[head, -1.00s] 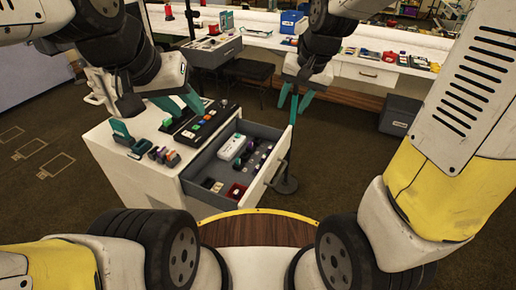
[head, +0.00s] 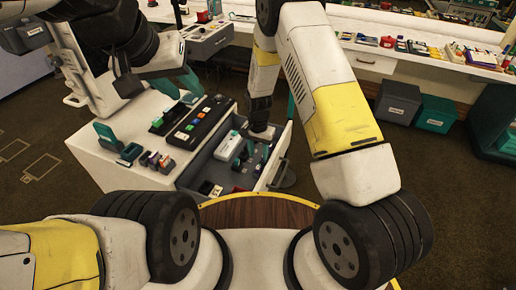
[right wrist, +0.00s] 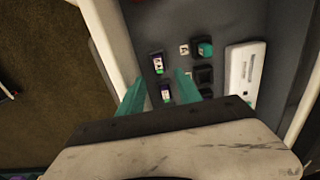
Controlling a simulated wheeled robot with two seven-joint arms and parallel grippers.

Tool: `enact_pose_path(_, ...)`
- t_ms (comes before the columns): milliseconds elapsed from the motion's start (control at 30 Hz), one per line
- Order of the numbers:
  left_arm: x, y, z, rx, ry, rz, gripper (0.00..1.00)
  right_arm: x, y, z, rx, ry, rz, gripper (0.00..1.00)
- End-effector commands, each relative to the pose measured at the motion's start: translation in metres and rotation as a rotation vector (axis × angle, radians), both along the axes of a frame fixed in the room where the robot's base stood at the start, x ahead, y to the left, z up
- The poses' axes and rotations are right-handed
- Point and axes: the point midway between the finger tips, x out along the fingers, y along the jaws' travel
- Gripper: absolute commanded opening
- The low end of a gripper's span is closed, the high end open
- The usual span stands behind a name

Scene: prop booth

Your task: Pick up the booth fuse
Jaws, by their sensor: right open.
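The open drawer (head: 273,168) of the white cabinet holds several small parts; I cannot tell for certain which is the booth fuse. In the right wrist view, a dark part with a pale label (right wrist: 157,63) lies just beyond my right gripper (right wrist: 160,76), and a similar one (right wrist: 166,93) lies between its fingers. My right gripper is open, pointing down into the drawer, with nothing visibly gripped. My left gripper (head: 178,84) is open and empty above the cabinet top.
A white box (right wrist: 243,75) and a teal-topped part (right wrist: 205,48) lie in the drawer. A dark button panel (head: 196,122) and a teal device (head: 106,136) stand on the cabinet top (head: 90,150). Teal and grey bins (head: 435,113) stand at the right.

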Motion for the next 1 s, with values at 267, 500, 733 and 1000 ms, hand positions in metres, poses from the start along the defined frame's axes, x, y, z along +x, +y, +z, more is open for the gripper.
enact_pose_path(267, 0.000, 0.000, 0.000, 0.000, 0.000, 0.000, 0.36, -0.004, 0.000, -0.034, 0.000, 0.003, 0.001, 0.41)
enact_pose_path(500, 0.000, 0.000, 0.000, 0.000, 0.000, 0.000, 0.36, -0.004, 0.000, -0.065, 0.001, 0.001, 0.000, 0.41)
enact_pose_path(733, 0.000, 0.000, 0.000, 0.000, 0.000, 0.000, 0.36, -0.004, 0.000, -0.068, 0.001, 0.000, 0.001, 0.41)
enact_pose_path(1000, 0.000, 0.000, 0.000, 0.000, 0.000, 0.000, 0.36, -0.004, 0.000, -0.067, 0.001, 0.001, 0.001, 0.00)
